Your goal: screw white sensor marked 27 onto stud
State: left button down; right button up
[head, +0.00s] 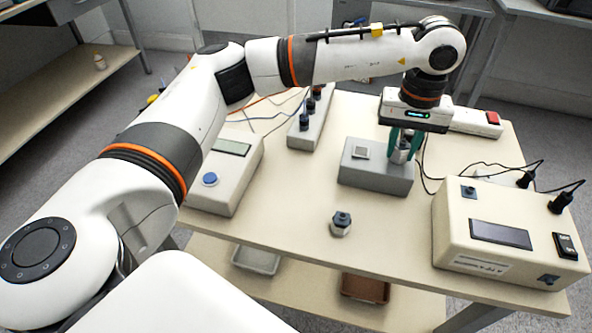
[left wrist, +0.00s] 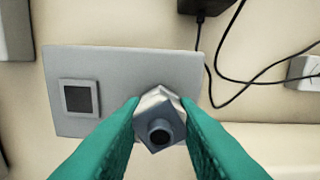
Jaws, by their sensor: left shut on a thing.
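My left gripper (head: 404,142) is shut on a pale hex-sided sensor (head: 400,154) with a dark round connector on top. In the left wrist view the sensor (left wrist: 158,122) sits between the teal fingertips (left wrist: 157,117), over the right part of the grey block (left wrist: 120,120). The grey block (head: 375,180) stands on the table. No stud shows; the sensor and fingers may hide it. I cannot tell whether the sensor touches the block. No number is readable on either. My right gripper is not in view.
A beige box (head: 470,265) with a dark screen stands at the right. A device with a blue button (head: 210,179) is at the left. A grey strip (head: 308,128) and a power strip (head: 474,124) lie behind. Black cables run right of the block.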

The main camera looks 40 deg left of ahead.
pick_arm(q)
jog(key=shift+m, duration=0.7)
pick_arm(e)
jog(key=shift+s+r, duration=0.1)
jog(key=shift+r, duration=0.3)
pick_arm(q)
jog(key=shift+m, duration=0.4)
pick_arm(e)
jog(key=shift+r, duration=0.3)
pick_arm(q)
jog(key=shift+m, duration=0.5)
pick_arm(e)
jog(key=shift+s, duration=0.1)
pick_arm(q)
jog(key=shift+r+m+b, duration=0.1)
jog(key=shift+m+b, duration=0.25)
jog(key=shift+m, duration=1.35)
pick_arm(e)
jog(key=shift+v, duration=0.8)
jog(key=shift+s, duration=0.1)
